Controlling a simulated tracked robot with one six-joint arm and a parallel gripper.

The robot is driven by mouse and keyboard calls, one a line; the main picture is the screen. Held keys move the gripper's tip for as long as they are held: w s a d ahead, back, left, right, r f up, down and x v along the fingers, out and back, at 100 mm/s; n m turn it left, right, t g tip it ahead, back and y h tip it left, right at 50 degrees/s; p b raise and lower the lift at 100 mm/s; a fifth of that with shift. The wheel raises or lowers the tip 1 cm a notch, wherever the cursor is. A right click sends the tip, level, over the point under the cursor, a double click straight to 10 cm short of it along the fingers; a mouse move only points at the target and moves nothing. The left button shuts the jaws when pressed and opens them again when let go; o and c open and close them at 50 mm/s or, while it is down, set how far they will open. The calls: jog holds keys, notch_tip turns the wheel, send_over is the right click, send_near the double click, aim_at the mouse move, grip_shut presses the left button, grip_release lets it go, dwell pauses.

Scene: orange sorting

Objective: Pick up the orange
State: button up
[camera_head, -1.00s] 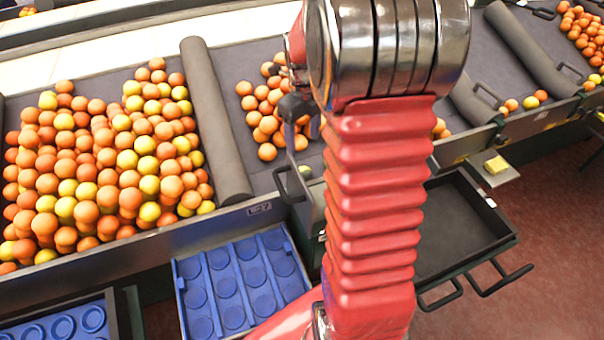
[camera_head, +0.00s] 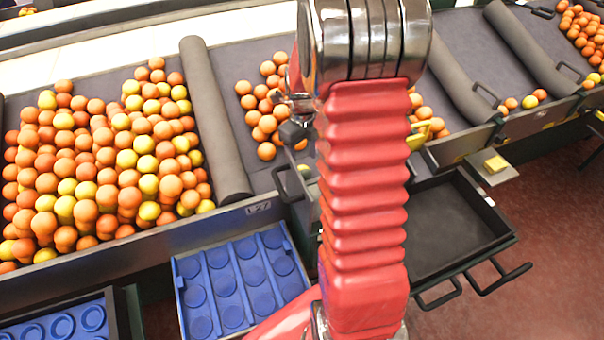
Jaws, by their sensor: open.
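Loose oranges (camera_head: 266,121) lie on the grey sorting surface in the middle lane, to the left of my arm. More oranges (camera_head: 423,113) show just right of my arm, and I cannot tell which orange is meant. My arm hides part of the middle lane. My gripper (camera_head: 293,132) is mostly hidden behind my red arm; a dark part of it shows at the arm's left edge, near the middle oranges. It is open, and no orange is seen held in it.
A large heap of orange and yellow fruit (camera_head: 110,165) fills the left lane, behind a grey padded divider (camera_head: 215,120). A blue tray (camera_head: 240,285) with round hollows stands below. An empty black tray (camera_head: 450,225) is at the right. A yellow block (camera_head: 496,164) sits on a ledge.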

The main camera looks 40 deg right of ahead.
aim_at(303, 168)
jog(key=shift+f, duration=0.25)
jog(key=shift+d+f, duration=0.1)
jog(key=shift+f, duration=2.5)
jog(key=shift+c, duration=0.2)
jog(key=c, duration=1.1)
